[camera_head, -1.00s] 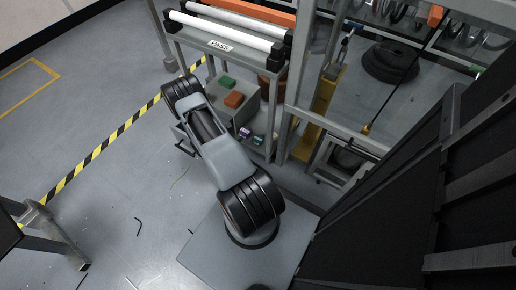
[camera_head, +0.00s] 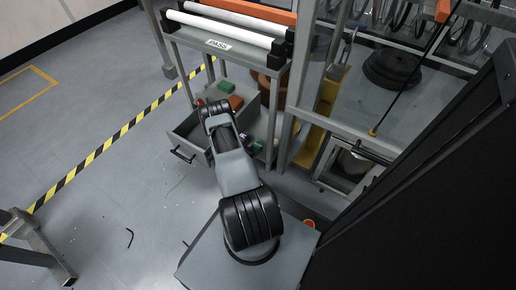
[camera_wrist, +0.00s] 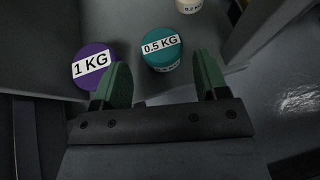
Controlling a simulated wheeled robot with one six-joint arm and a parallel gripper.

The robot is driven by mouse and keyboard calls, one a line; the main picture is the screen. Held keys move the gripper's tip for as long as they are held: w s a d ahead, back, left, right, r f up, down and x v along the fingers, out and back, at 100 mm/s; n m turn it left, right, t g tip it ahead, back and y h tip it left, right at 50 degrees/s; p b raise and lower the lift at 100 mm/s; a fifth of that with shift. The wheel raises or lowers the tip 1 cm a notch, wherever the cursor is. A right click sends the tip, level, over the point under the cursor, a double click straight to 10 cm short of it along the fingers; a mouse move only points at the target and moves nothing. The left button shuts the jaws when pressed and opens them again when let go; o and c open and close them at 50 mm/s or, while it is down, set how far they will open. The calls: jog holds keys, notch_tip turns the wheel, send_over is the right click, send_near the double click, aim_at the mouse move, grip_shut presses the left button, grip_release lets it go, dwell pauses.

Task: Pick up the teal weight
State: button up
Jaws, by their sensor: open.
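In the wrist view the teal weight (camera_wrist: 161,50), a round disc labelled 0.5 KG, lies on a grey surface just beyond my fingertips, roughly centred between them. My gripper (camera_wrist: 163,72) is open and empty, with one green finger on each side. The purple 1 KG weight (camera_wrist: 90,66) lies to the left, partly covered by the left finger. A cream weight (camera_wrist: 188,5) marked 0.2 KG is cut off at the top edge.
In the head view a grey open drawer (camera_head: 187,137) sits under a bench with white rollers (camera_head: 222,28). Green (camera_head: 227,87) and orange (camera_head: 236,102) blocks lie behind my arm.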

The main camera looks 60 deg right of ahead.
aim_at(258, 145)
jog(key=b+x, duration=0.1)
jog(key=x, duration=0.1)
jog(key=b+x, duration=0.1)
jog(key=shift+s+d+f, duration=0.1)
jog(key=shift+d+f, duration=0.1)
jog(key=shift+f, duration=0.25)
jog(key=shift+s+d+f+b, duration=0.15)
jog(key=shift+d+b, duration=0.25)
jog(key=shift+d, duration=0.25)
jog(key=shift+c, duration=0.5)
jog(key=c, duration=0.9)
